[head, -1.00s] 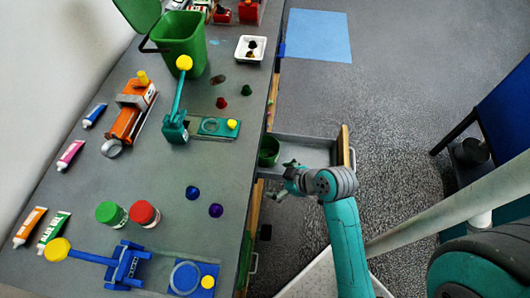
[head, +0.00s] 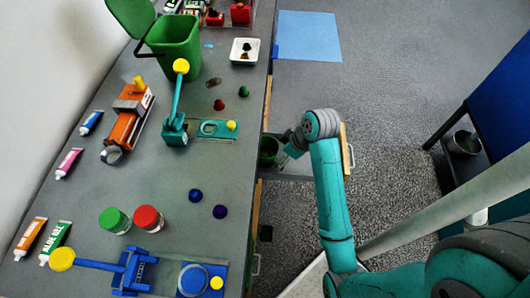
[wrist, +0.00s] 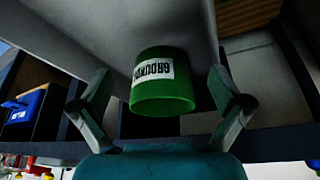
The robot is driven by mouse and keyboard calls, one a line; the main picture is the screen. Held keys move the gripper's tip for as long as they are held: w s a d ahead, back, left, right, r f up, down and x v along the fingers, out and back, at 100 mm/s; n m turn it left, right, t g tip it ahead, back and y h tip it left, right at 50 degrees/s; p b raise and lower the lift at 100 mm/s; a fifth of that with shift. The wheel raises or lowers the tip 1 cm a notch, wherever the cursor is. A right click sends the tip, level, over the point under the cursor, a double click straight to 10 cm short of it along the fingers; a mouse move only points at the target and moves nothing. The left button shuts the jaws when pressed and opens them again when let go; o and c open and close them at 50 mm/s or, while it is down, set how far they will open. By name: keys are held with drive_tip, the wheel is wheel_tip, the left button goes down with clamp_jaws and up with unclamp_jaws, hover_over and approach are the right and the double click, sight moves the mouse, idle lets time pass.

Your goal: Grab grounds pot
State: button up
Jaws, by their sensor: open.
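The grounds pot (wrist: 165,92) is a green cup with a white label reading GROUNDS. In the wrist view it sits in the open drawer (wrist: 190,40), between the spread fingers of my gripper (wrist: 160,108), and neither finger appears to touch it. In the head view the pot (head: 268,150) shows at the left end of the drawer, beside the table edge. My gripper (head: 288,152) is open and just right of the pot there, partly hidden by my wrist.
The table (head: 80,195) left of the drawer holds a green bin (head: 180,42), an orange machine (head: 127,115), a teal press (head: 175,128), a blue press (head: 130,270) and two jars. A blue mat (head: 310,36) lies on the floor.

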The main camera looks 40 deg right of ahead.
sight(266, 156)
drive_tip(key=w, duration=0.1)
drive_tip(key=w+a, duration=0.1)
drive_tip(key=w, duration=0.1)
drive_tip(key=w+a, duration=0.1)
drive_tip(key=w, duration=0.1)
drive_tip(key=shift+a, duration=0.1)
drive_tip(key=shift+w+a+f, duration=0.1)
drive_tip(key=shift+w+f, duration=0.25)
drive_tip(key=shift+f, duration=0.25)
drive_tip(key=c, duration=0.9)
